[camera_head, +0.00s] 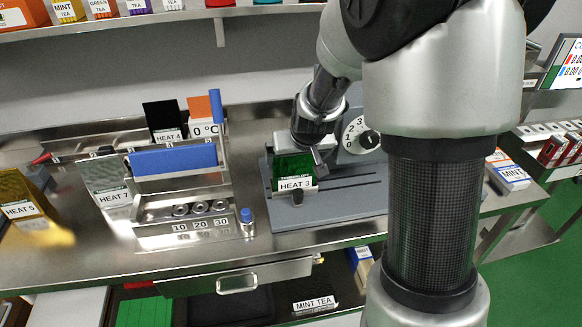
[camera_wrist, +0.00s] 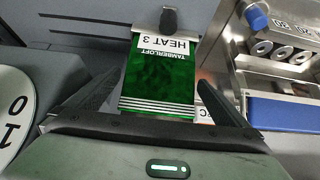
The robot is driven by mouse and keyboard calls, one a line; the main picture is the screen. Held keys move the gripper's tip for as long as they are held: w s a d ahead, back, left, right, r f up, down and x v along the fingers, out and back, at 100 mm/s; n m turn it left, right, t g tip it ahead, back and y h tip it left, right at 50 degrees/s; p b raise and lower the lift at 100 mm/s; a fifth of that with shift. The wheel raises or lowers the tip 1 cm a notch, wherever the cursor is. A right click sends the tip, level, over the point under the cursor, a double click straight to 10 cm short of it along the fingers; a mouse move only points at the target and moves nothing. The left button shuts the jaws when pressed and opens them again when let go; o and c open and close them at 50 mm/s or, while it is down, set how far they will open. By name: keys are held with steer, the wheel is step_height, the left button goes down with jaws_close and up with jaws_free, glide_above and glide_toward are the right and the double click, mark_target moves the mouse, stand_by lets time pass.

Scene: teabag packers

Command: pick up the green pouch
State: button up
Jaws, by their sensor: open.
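The green pouch (camera_head: 294,170) stands upright on the grey machine on the counter, with a white label reading HEAT 3 at its lower front. In the wrist view the green pouch (camera_wrist: 160,76) appears upside down, with TAMBERLOFT and HEAT 3 on it. My gripper (camera_head: 318,158) is at the pouch's upper right in the head view. In the wrist view my gripper (camera_wrist: 165,95) is open, with one dark finger on each side of the pouch and gaps visible beside it. I cannot tell whether either finger touches it.
A steel rack left of the pouch holds a blue block (camera_head: 172,160), a HEAT 7 pouch (camera_head: 106,180) and several weights (camera_head: 200,207). A dial (camera_head: 358,136) is close on the right. A gold HEAT 5 pack (camera_head: 22,205) is at far left.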

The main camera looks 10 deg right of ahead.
mark_target(294, 158)
steer(key=x, duration=0.4)
steer(key=shift+w+f, duration=0.1)
steer(key=shift+w, duration=0.4)
steer(key=c, duration=0.9)
